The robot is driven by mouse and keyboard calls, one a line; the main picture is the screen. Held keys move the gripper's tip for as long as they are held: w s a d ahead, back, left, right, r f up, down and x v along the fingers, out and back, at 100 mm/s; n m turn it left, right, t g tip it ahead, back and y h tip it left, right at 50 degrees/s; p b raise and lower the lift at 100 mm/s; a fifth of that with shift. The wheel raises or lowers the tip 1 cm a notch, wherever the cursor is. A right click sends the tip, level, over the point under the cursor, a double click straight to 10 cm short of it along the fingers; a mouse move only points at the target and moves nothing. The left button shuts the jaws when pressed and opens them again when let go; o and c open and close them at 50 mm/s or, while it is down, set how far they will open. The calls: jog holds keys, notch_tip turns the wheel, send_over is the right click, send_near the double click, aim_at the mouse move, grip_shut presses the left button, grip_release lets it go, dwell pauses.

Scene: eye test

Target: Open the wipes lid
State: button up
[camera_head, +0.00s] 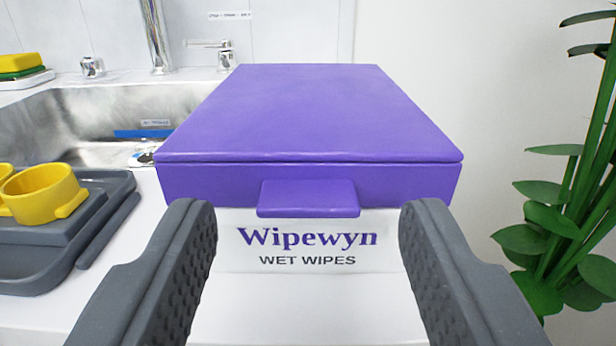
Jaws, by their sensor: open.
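The wipes box (307,248) stands on a white counter, its front facing me, with "Wipewyn WET WIPES" printed on it. Its purple lid (310,115) is closed. A purple tab (308,197) sticks out from the middle of the lid's front edge. My gripper (308,222) is open, one dark grey finger at each side of the box's front in the picture. The tab lies between the two fingers, and neither finger is seen touching it. How far the fingertips are from the box front is hard to tell.
A steel sink (85,112) with a faucet (157,40) lies behind left. A grey tray (85,235) with a yellow cup (42,193) stands at left. Sponges (20,63) sit at the far left. A green plant (560,220) stands at right. Bare counter (300,310) shows in front.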

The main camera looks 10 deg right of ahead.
jog(key=shift+w+d, duration=0.1)
jog(key=shift+w, duration=0.25)
